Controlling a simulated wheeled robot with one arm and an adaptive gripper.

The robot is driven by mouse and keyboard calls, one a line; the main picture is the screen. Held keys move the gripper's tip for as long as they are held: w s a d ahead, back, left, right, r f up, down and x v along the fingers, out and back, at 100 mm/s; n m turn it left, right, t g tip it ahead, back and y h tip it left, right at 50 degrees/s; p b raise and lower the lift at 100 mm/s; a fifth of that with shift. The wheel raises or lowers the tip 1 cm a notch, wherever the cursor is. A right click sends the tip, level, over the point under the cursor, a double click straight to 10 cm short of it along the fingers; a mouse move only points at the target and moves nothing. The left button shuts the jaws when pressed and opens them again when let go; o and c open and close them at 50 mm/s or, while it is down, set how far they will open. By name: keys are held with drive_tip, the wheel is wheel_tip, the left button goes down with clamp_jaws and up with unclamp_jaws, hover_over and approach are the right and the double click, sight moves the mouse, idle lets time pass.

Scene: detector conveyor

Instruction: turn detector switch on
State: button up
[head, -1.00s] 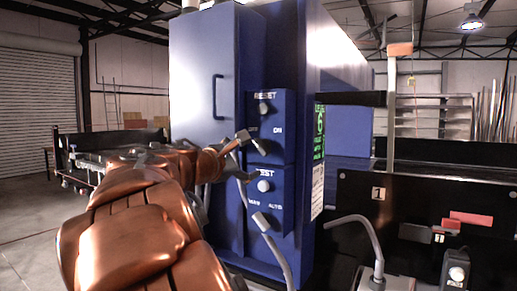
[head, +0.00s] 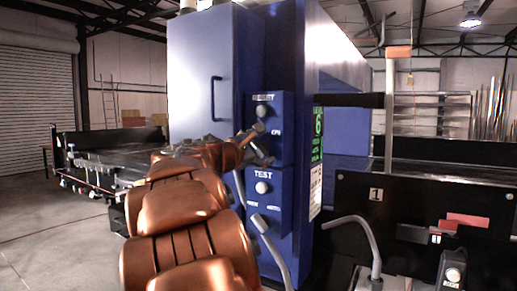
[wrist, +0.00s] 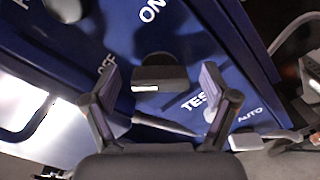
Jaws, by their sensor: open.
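The detector's blue control panel (head: 285,150) stands on a tall blue cabinet, with a RESET button on top and a TEST button (head: 262,188) below. In the wrist view, a dark switch knob (wrist: 160,72) with a pale tip sits between the ON label (wrist: 151,9) and the OFF label (wrist: 105,65). My gripper (wrist: 158,85) is open, with one finger on each side of the knob. I cannot tell whether either finger touches it. In the head view, my gripper (head: 260,146) is at the panel's upper part and hides the knob and the OFF label.
A lower switch area with a grey conduit (head: 268,240) lies under the TEST button. The cabinet door has a handle (head: 214,100). A black conveyor side panel (head: 400,210) with another grey conduit (head: 360,228) stands to the right. The floor at left is clear.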

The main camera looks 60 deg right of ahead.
drive_tip(key=c, duration=1.2)
drive_tip(key=shift+o, duration=0.2)
drive_tip(key=shift+f+b, duration=0.15)
drive_tip(key=shift+b, duration=0.3)
drive_tip(key=m+b, duration=0.3)
drive_tip(key=shift+f, duration=0.25)
drive_tip(key=m+b, duration=0.3)
drive_tip(key=b, duration=0.1)
drive_tip(key=m+b, duration=0.3)
drive_tip(key=b, duration=0.1)
drive_tip(key=shift+s+f, duration=0.1)
drive_tip(key=shift+f, duration=0.1)
drive_tip(key=m+b, duration=0.4)
drive_tip(key=shift+m+b, duration=0.35)
drive_tip(key=shift+m, duration=0.05)
drive_tip(key=shift+r+m+b, duration=0.1)
drive_tip(key=shift+m+b, duration=1.15)
drive_tip(key=shift+m, duration=0.85)
